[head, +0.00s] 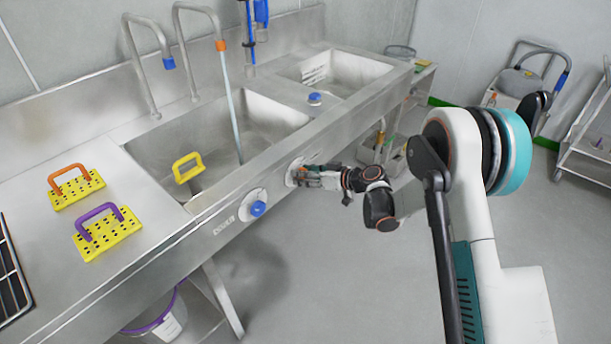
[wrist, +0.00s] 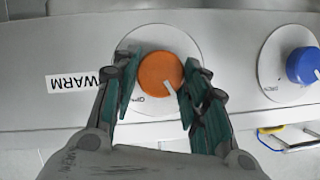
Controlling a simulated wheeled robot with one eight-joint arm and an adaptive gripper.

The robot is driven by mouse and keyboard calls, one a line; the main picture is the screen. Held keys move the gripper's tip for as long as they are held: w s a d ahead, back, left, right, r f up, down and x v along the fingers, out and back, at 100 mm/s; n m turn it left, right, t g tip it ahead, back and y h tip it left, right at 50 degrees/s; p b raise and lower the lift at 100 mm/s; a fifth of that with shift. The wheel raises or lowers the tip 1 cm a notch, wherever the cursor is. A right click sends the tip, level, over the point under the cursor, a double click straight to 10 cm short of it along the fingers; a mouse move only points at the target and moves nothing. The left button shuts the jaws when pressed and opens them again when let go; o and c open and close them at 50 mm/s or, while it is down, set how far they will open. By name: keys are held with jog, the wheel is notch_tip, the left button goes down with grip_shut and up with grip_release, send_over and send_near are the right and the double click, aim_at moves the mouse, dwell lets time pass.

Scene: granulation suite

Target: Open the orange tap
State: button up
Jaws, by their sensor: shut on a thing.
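The orange tap is a round orange knob (wrist: 161,74) on a white dial plate (wrist: 132,44) on the sink's front panel. Its white pointer line points to the lower right in the wrist view, and a WARM label sits beside it. My gripper (wrist: 158,84) is shut on the knob, one finger on each side. In the head view my gripper (head: 306,177) reaches the panel from the right and mostly hides the knob. An orange-tipped spout (head: 184,45) stands over the basin, and a pale blue stream (head: 231,105) runs down from it.
A blue knob (head: 257,208) sits on the same panel, left of my gripper. A blue-tipped spout (head: 140,65) stands at the back. Yellow perforated blocks with orange (head: 80,190) and purple (head: 109,240) handles lie on the left counter. The floor in front is clear.

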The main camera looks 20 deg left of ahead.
jog(key=shift+w+d+f+m+g+y, duration=0.15)
jog(key=shift+m+g+y, duration=0.6)
jog(key=shift+m, duration=1.1)
jog(key=shift+w+f+m+g+y, duration=0.15)
jog(key=shift+m+g+y, duration=0.55)
jog(key=shift+m, duration=1.2)
jog(key=shift+d+f+m+g+y, duration=0.15)
jog(key=shift+m+g+y, duration=0.3)
jog(key=shift+m+y, duration=1)
jog(key=shift+a+m+h, duration=0.1)
jog(key=shift+m+h, duration=0.3)
jog(key=shift+m, duration=0.2)
jog(key=o, duration=1.1)
jog(key=shift+c, duration=0.2)
jog(key=d, duration=1.2)
